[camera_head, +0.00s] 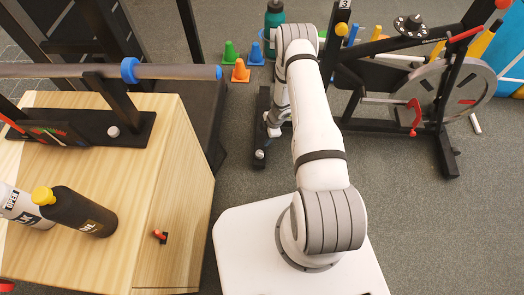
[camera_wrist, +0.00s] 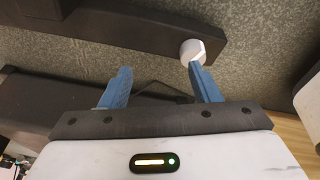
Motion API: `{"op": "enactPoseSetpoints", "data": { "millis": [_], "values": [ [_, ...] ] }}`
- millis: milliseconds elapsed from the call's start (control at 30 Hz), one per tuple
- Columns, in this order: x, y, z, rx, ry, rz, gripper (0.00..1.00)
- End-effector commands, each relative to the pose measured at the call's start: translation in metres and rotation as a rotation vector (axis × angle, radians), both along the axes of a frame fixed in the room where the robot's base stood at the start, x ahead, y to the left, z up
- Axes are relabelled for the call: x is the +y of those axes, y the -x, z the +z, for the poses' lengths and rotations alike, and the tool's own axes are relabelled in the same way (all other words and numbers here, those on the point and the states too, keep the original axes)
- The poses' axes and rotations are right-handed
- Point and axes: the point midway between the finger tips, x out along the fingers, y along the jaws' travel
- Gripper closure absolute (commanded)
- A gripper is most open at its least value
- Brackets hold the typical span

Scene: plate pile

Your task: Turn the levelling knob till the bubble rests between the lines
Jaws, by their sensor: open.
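My gripper (camera_wrist: 158,72) is open, with two blue fingers spread apart and nothing seen between them. A pale round knob (camera_wrist: 192,50) sits on the side of a black floor beam (camera_wrist: 110,28), just beyond the right fingertip. I cannot tell whether the finger touches it. In the head view the knob (camera_head: 259,154) shows near the end of the black beam (camera_head: 262,100), beside my gripper (camera_head: 273,127), which is small and partly hidden by my arm. No bubble or lines can be made out in either view.
A wooden box (camera_head: 175,180) at left carries a black bracket, a bar and two bottles. A black-framed machine with a grey disc (camera_head: 452,92) stands at right. Small cones (camera_head: 240,72) and a green bottle (camera_head: 274,18) stand behind. Carpet (camera_head: 400,215) is clear at lower right.

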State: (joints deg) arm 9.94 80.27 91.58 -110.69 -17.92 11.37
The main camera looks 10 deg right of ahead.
Motion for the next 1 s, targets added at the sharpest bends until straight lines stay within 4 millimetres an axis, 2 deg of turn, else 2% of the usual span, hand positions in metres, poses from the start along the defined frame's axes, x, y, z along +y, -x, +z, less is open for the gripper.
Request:
{"op": "enactPoseSetpoints", "data": {
  "millis": [100, 267, 367, 700, 1000],
  "values": [
    [0.001, 0.023, 0.005, 0.049, -0.067, 0.083, 0.44],
    [0.003, 0.038, 0.005, 0.086, -0.105, 0.136, 0.44],
    [0.007, 0.040, -0.004, 0.090, -0.108, 0.143, 0.44],
    [0.027, 0.042, -0.053, 0.088, -0.105, 0.142, 0.44],
    [0.032, 0.043, -0.065, 0.087, -0.104, 0.140, 0.44]
  ]
}}
